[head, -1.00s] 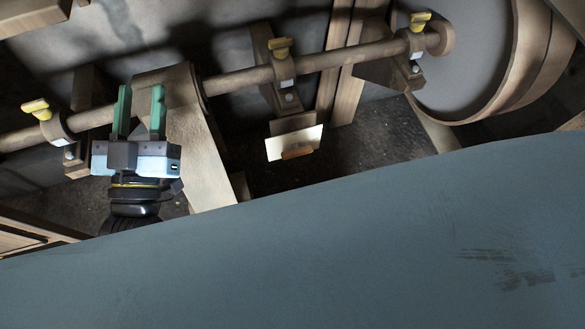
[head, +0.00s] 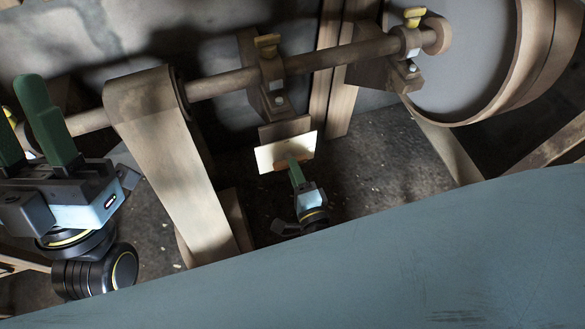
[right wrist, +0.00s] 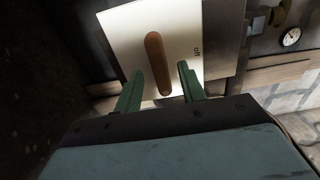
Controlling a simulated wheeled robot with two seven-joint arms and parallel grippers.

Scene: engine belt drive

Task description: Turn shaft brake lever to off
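The brake lever is a short brown wooden handle (head: 280,165) on a cream plate (head: 268,156) below the shaft. In the right wrist view the lever (right wrist: 155,50) slants slightly from upright, with small dark lettering on the plate (right wrist: 195,30) to its right. My right gripper (head: 294,168) is at the plate. Its two green fingers are apart, one on each side of the lever's lower end, with visible gaps; I cannot tell the depth. My left gripper (head: 22,108) is open and empty at the left edge of the head view, near the shaft.
A wooden shaft (head: 335,58) with yellow-topped bearings (head: 267,42) runs across the top. A broad belt (head: 170,160) descends between my grippers. A large wheel (head: 470,55) stands at the upper right.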

